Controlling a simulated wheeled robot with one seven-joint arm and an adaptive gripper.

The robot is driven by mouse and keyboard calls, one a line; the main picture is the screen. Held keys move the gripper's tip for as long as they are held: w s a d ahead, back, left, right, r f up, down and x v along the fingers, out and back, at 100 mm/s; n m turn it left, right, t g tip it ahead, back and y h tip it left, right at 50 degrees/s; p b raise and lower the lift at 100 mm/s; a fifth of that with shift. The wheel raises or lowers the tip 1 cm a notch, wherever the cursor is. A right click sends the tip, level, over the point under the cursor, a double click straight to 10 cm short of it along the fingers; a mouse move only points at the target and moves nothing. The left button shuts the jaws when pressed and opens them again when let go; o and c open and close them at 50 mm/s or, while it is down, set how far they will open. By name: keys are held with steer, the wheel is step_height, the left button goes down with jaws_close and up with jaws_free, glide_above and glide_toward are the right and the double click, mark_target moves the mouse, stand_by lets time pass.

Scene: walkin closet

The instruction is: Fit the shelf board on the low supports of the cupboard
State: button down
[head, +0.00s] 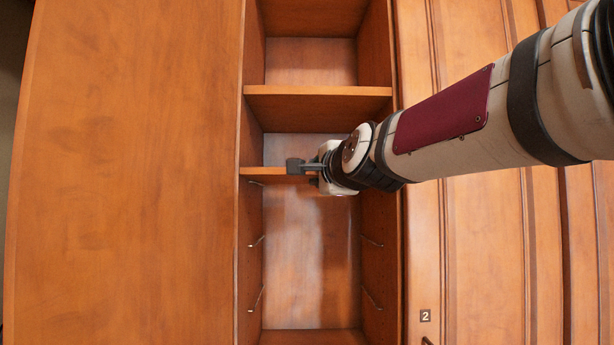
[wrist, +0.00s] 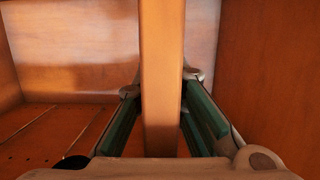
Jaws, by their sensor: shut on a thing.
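The shelf board (head: 262,172) is a thin orange-brown wooden board, lying about level inside the open cupboard (head: 250,215). Its right part is hidden behind my gripper (head: 306,168), which is shut on its front edge. In the wrist view the board (wrist: 161,70) runs upright through the picture between the green-padded fingers of my gripper (wrist: 161,112). Thin metal supports show below the board: a middle pair, left (head: 257,241) and right (head: 372,241), and a low pair, left (head: 257,297) and right (head: 373,298). Whether the board rests on anything is unclear.
Another shelf (head: 318,91) spans the cupboard above the held board. The space below the board is empty down to the cupboard floor (head: 310,337). A wide wooden panel (head: 130,170) stands at left. Panelled doors (head: 480,250) with a "2" label (head: 425,315) are at right.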

steer(key=s+p, duration=0.2)
steer(key=s, duration=0.7)
steer(key=shift+r, duration=0.2)
stand_by(1.1)
steer(key=shift+s, duration=0.1)
steer(key=shift+s, duration=0.15)
steer(key=s+r+p, duration=0.1)
steer(key=s+p, duration=0.1)
steer(key=s, duration=1.1)
steer(key=shift+s+p, duration=0.35)
steer(key=shift+p, duration=0.05)
stand_by(1.7)
steer(key=shift+s, duration=0.1)
